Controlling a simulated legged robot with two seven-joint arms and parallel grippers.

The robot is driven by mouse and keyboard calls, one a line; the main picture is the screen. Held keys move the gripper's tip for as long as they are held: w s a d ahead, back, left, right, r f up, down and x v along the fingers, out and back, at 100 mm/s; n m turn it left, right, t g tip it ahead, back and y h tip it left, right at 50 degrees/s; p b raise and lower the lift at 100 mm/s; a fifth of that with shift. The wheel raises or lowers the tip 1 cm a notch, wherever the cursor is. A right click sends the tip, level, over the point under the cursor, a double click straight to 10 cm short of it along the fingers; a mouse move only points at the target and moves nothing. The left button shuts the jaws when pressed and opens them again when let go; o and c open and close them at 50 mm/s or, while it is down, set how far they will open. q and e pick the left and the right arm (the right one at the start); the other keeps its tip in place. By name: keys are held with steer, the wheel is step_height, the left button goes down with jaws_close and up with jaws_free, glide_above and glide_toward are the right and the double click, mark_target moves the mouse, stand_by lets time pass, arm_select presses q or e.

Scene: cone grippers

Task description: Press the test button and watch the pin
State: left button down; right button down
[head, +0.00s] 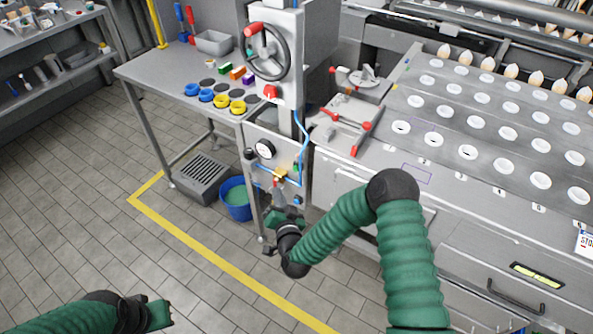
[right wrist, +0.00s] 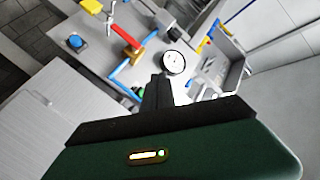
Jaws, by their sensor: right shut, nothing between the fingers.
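A grey test stand (head: 262,128) with a white gauge (head: 264,149) stands at the left end of the long machine. In the right wrist view the gauge (right wrist: 172,64) shows just beyond my fingertips. A round blue button (right wrist: 77,42) sits on a grey panel there, and a small green part (right wrist: 137,91) is partly hidden by my fingers. No label shows which is the test button, and I cannot make out the pin. My right gripper (right wrist: 163,76) is shut and empty, low in front of the stand. My left gripper (head: 166,314) is at the lower left, away from the stand.
A red lever (right wrist: 126,36) and blue pipes (right wrist: 122,74) are close to my right gripper. A blue bucket (head: 237,199) and a grey slatted box (head: 204,178) stand on the floor left of the stand. Tiled floor at left is clear.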

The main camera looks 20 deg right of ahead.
mark_target(296, 168)
arm_select(q)
steer(key=shift+a+f+b, duration=0.45)
steer(key=shift+f+b, duration=0.15)
steer(key=shift+f, duration=0.15)
arm_select(e)
steer(key=w+d, duration=0.4)
steer(key=d, duration=0.1)
steer(key=shift+w+d, duration=0.15)
steer(key=shift+w, duration=0.2)
arm_select(q)
steer(key=shift+d, duration=0.25)
arm_select(e)
steer(key=shift+d, duration=0.25)
arm_select(q)
steer(key=shift+a, duration=0.2)
arm_select(e)
steer(key=shift+a, duration=0.15)
arm_select(q)
steer(key=shift+d, duration=0.1)
arm_select(e)
steer(key=shift+w+d+r, duration=0.15)
steer(key=shift+w+d, duration=0.1)
steer(key=shift+d, duration=0.1)
arm_select(q)
steer(key=shift+f, duration=0.1)
arm_select(e)
steer(key=shift+w+d, duration=0.3)
steer(key=shift+d, duration=0.15)
stand_by(1.5)
